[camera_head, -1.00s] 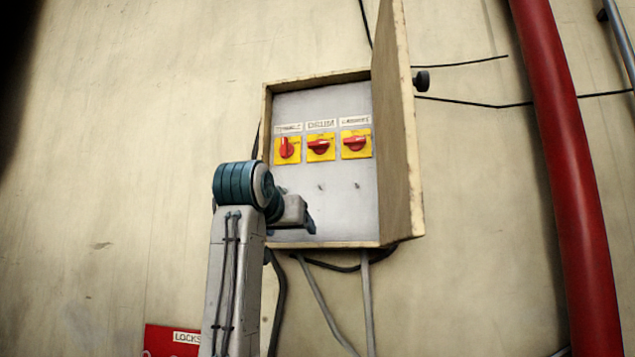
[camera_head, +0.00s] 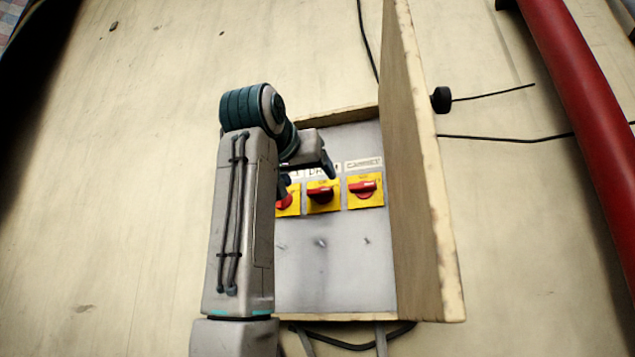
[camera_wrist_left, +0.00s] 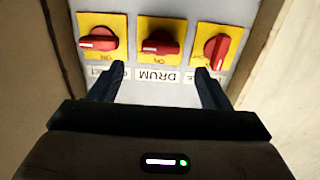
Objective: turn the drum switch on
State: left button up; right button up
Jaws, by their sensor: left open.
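The drum switch is the middle one, a red knob on a yellow plate (camera_head: 323,196), with its handle lying horizontal. In the left wrist view the drum switch (camera_wrist_left: 160,42) shows upside down, with the label DRUM (camera_wrist_left: 158,76) by it. My left gripper (camera_head: 305,176) is open and empty in front of the open box, near the left and middle switches. In the left wrist view its fingers (camera_wrist_left: 160,72) stand apart on either side of the DRUM label, short of the knob. My right gripper is not in view.
The right switch (camera_head: 365,190) has a horizontal handle. The left switch (camera_head: 288,203) is partly hidden by my gripper; its handle looks upright in the wrist view (camera_wrist_left: 216,50). The open box door (camera_head: 420,170) juts out on the right. A red pipe (camera_head: 585,110) runs farther right.

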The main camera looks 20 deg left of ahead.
aim_at(318, 189)
pick_arm(q)
jog(key=w+p, duration=0.1)
jog(key=w, duration=0.4)
jog(key=shift+w+d+p, duration=0.1)
jog(key=shift+w+p, duration=0.1)
jog(key=shift+p, duration=0.15)
jog(key=shift+w, duration=0.4)
jog(key=shift+w+f, duration=0.15)
jog(key=shift+w, duration=0.35)
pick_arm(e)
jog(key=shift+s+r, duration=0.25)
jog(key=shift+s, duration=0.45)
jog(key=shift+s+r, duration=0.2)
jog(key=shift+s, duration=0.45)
pick_arm(q)
jog(key=shift+s, duration=0.15)
jog(key=c, duration=1)
